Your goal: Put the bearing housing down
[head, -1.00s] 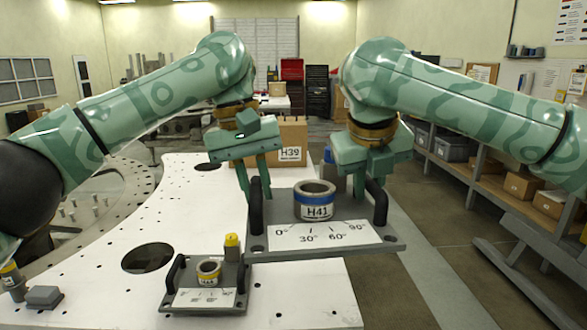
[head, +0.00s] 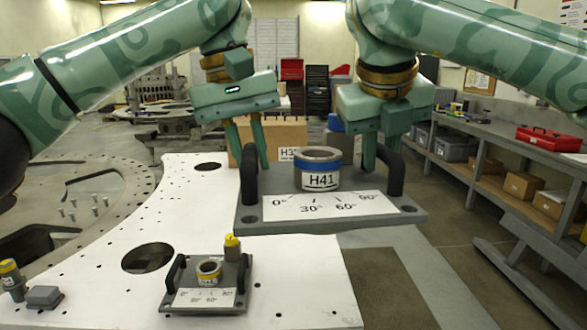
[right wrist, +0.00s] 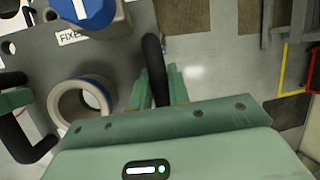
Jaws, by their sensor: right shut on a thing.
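The bearing housing is a grey plate (head: 400,219) with a blue-banded ring (head: 319,178) marked H41, a white angle scale and two black handles. It hangs level above the white table, its right part reaching past the table edge. My left gripper (head: 248,148) is around the left handle. My right gripper (head: 382,155) is shut on the right handle. In the right wrist view, the ring (right wrist: 82,102), a blue-topped post (right wrist: 90,12) and the right handle (right wrist: 156,68) show, with my right gripper (right wrist: 165,85) at the handle. The undersides are hidden.
The white table (head: 200,258) has a large dark hole (head: 147,258). A smaller, yellow-banded housing (head: 240,298) stands at the front. A cardboard box (head: 290,140) stands behind the held housing. A shelf bench (head: 480,140) runs along the right.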

